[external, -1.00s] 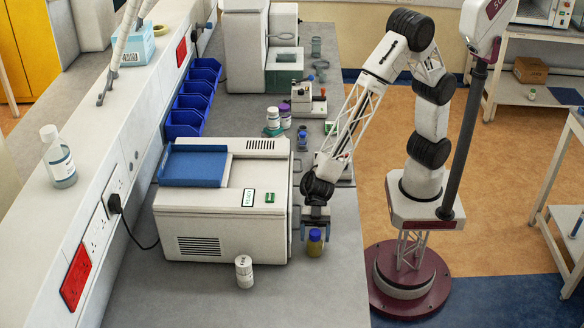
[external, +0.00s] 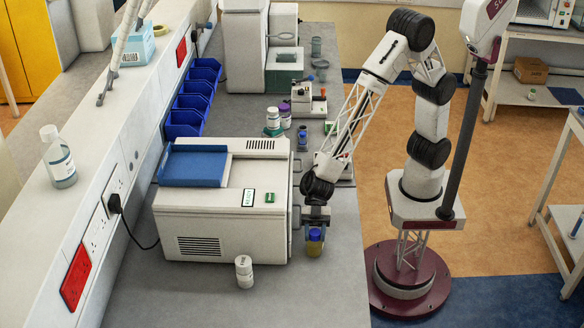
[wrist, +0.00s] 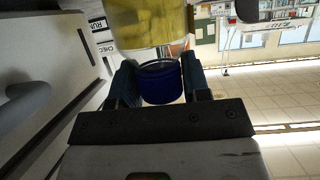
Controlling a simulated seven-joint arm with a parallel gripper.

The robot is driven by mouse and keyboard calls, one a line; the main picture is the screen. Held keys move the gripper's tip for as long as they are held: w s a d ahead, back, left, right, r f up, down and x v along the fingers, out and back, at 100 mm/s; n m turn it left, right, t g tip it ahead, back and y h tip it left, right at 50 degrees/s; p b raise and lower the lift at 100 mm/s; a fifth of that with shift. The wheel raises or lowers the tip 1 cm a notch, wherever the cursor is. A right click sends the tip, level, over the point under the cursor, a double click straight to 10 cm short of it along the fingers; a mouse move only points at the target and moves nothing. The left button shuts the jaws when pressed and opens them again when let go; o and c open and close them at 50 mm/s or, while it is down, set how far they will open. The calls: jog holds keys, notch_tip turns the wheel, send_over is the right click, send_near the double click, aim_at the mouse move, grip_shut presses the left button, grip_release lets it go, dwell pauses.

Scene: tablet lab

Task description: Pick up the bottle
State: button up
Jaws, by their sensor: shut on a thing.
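A small bottle (external: 314,248) with yellow contents and a blue cap stands on the grey bench beside the white machine's right side in the external view. My gripper (external: 315,226) reaches down to its cap. In the wrist view the blue cap (wrist: 161,84) lies between the two fingers of my gripper (wrist: 158,82), with the yellow body (wrist: 148,22) beyond. The fingers are shut on the bottle at its cap. I cannot tell whether the bottle's base touches the bench.
The white machine (external: 222,220) stands close to the left of my gripper. A white bottle (external: 244,272) stands in front of it. A clear bottle (external: 58,158) stands on the ledge at left. Bench (external: 335,300) is bare in front of the yellow bottle.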

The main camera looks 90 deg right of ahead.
jog(key=shift+r, duration=0.25)
jog(key=shift+c, duration=1.1)
notch_tip(320, 180, up, 3)
jog(key=s+d+r, duration=0.1)
jog(key=s+d, duration=0.9)
jog(key=d, duration=0.2)
jog(key=shift+s+r, duration=0.2)
jog(key=shift+s, duration=0.2)
jog(key=shift+a, duration=0.1)
